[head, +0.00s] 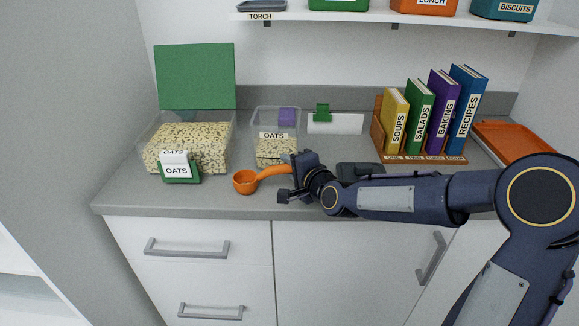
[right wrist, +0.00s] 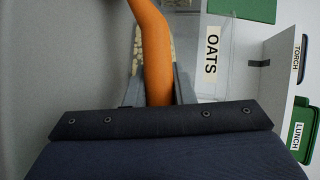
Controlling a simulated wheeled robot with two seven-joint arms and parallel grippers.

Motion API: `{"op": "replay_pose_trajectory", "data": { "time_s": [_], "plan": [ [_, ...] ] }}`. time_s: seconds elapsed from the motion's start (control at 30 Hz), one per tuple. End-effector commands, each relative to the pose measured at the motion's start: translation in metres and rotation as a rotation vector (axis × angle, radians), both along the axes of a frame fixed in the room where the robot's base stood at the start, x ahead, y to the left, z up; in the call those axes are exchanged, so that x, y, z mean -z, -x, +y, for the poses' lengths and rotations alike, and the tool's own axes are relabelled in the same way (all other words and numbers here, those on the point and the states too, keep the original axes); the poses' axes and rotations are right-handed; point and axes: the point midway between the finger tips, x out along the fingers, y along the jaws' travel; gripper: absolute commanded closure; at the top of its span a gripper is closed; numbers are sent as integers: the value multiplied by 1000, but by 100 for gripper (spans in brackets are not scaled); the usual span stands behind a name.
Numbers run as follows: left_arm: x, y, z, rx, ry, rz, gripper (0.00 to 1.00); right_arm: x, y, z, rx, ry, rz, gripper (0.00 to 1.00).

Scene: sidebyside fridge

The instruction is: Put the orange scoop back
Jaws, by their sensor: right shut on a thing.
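The orange scoop (head: 246,182) shows in the head view with its round bowl at the left, near the counter's front edge, and its handle running right into my right gripper (head: 292,178). My right gripper is shut on the handle, which also shows in the right wrist view (right wrist: 154,50). I cannot tell whether the bowl touches the counter. A clear tub labelled OATS (head: 276,151) stands just behind the scoop. A larger clear bin of oats (head: 187,147) with a raised green lid (head: 196,77) stands at the left, with a green OATS label holder in front. My left gripper is not in view.
The grey counter (head: 225,203) has a little free room at its front. A white holder with a green clip (head: 335,123) stands at the back. A book rack (head: 420,158) and an orange tray (head: 512,140) are at the right. A shelf (head: 380,17) hangs above.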

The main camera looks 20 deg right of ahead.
Motion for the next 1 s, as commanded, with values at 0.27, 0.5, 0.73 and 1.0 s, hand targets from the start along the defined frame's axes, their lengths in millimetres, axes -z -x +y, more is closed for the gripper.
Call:
{"op": "replay_pose_trajectory", "data": {
  "time_s": [0.27, 0.5, 0.73, 1.0],
  "plan": [
    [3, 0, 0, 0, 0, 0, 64, 2, 0, 0, 0, 1, 0, 62],
    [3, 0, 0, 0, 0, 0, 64, 2, 0, 0, 0, 0, 0, 56],
    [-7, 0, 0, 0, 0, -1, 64, 2, 2, -1, 1, 1, 1, 56],
    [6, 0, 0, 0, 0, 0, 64, -7, 49, -14, 3, 4, -2, 56]
  ]
}}
